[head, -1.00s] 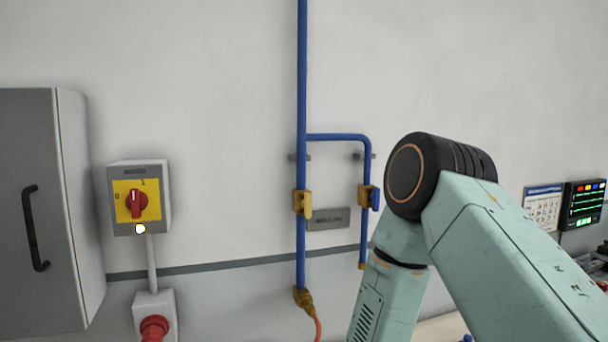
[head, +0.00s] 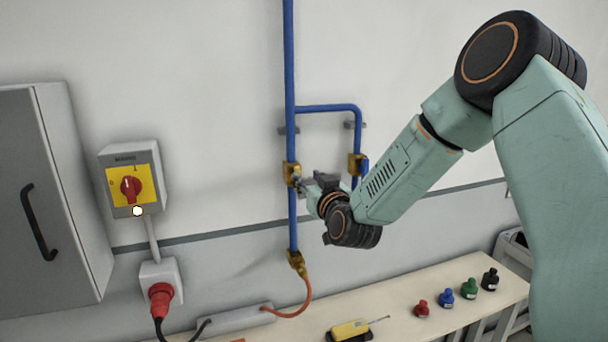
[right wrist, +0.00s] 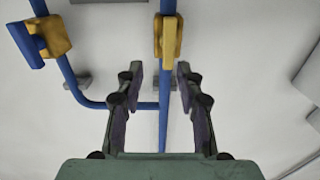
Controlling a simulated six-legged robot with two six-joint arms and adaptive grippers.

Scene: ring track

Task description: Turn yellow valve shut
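The yellow valve (head: 292,172) sits on the straight vertical blue pipe on the wall. In the right wrist view its yellow handle (right wrist: 169,42) lies along the pipe. My right gripper (head: 307,183) is close to the valve in the head view and partly covers it. In the right wrist view the gripper (right wrist: 160,78) is open and empty, with one finger on each side of the pipe line and the valve beyond the tips. I cannot tell how far the tips are from the handle. My left gripper is not in view.
A second valve with a blue handle (head: 364,166) is on the branch pipe, close to my right forearm; it also shows in the wrist view (right wrist: 28,45). A switch box (head: 130,185) and grey cabinet (head: 45,200) are left. A bench (head: 400,300) below holds several small items.

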